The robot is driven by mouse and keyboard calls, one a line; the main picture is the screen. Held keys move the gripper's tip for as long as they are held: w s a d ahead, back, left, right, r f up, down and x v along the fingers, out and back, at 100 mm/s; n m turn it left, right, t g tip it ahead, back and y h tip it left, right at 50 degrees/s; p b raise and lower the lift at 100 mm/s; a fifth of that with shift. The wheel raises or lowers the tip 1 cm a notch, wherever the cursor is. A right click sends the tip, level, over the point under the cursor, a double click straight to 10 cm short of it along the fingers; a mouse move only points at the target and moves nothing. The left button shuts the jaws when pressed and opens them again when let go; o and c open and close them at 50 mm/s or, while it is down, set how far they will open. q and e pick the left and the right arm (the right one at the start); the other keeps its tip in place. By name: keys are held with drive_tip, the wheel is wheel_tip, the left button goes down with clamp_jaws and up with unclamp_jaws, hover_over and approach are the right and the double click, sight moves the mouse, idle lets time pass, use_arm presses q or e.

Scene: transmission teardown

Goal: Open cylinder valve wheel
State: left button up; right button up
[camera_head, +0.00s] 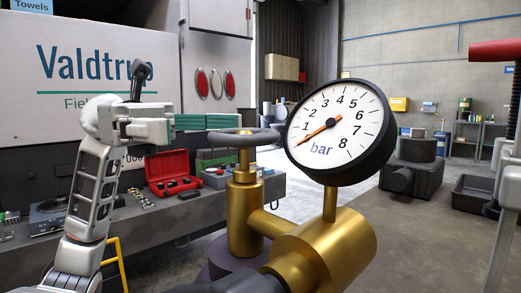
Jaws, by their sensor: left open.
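A dark round valve wheel (244,137) sits on top of a brass valve body (244,215) in the middle. A round pressure gauge (335,128) marked "bar" stands on the brass fitting (325,248) to its right. The gauge needle points to the lower left, just below the 1. My left gripper (168,124) is open and empty, raised to the left of the wheel and apart from it. Its fingers are small in the picture and point to the right. My right gripper is not in view.
A workbench (180,215) at the left holds an open red case (172,174) and several small tools. A yellow rail (117,262) stands at the lower left. Dark machinery (412,168) and a black tray (472,195) are at the right. Floor between shows clear.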

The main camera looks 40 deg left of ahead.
sight(274, 135)
use_arm(q)
drive_tip(key=d, duration=0.8)
drive_tip(key=shift+s, duration=0.15)
drive_tip(key=c, duration=1.1)
